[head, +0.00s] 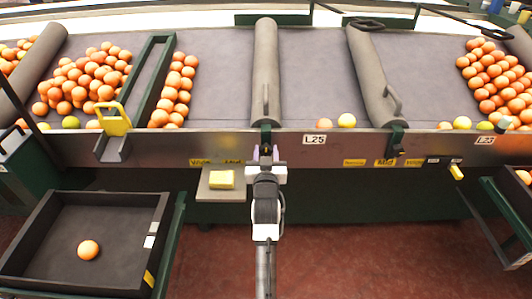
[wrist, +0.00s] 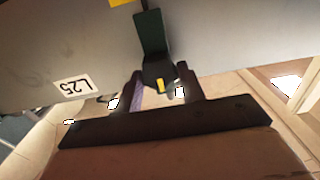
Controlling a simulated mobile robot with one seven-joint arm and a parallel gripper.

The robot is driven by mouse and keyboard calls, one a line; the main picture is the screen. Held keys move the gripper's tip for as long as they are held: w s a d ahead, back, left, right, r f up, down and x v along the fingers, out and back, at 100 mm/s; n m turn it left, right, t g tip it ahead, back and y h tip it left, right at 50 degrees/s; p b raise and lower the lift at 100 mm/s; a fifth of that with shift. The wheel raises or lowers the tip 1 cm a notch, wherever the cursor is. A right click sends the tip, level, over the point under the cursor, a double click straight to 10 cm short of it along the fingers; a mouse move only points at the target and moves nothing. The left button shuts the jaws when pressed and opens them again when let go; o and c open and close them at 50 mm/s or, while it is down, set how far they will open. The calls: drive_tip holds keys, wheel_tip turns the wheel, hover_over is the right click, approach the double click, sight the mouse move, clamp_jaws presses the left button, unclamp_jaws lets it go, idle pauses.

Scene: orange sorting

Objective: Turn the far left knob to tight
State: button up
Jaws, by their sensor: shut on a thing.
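My gripper (head: 266,153) is at the front rail below the middle grey roller divider (head: 266,70). In the wrist view its two dark fingers (wrist: 162,88) stand on either side of a dark knob (wrist: 157,72) with a yellow mark, below a dark green bracket (wrist: 150,35). The gripper is shut on this knob, which it mostly hides in the head view. Yellow labels (head: 201,162) sit on the rail just left of the gripper; their words are hard to read. Another dark knob (head: 396,149) is under the right divider, beside a yellow "Mid" label (head: 385,162).
A white L25 tag (head: 314,139) is on the rail right of my gripper. A small shelf (head: 222,190) with a yellow block (head: 221,179) juts out at left. A dark tray (head: 130,215) holds one orange (head: 88,250). Oranges are piled on the sloped lanes above. The red floor below is open.

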drive_tip(key=shift+m, duration=0.4)
drive_tip(key=m, duration=0.3)
drive_tip(key=shift+d+m, duration=0.15)
drive_tip(key=shift+m, duration=0.25)
drive_tip(key=m, duration=0.4)
drive_tip(key=shift+d, duration=0.1)
drive_tip(key=m, duration=0.5)
drive_tip(key=shift+f, duration=0.1)
drive_tip(key=m, duration=0.4)
drive_tip(key=shift+d, duration=0.1)
drive_tip(key=shift+m, duration=0.3)
drive_tip(key=o, duration=1)
drive_tip(key=shift+f, duration=0.15)
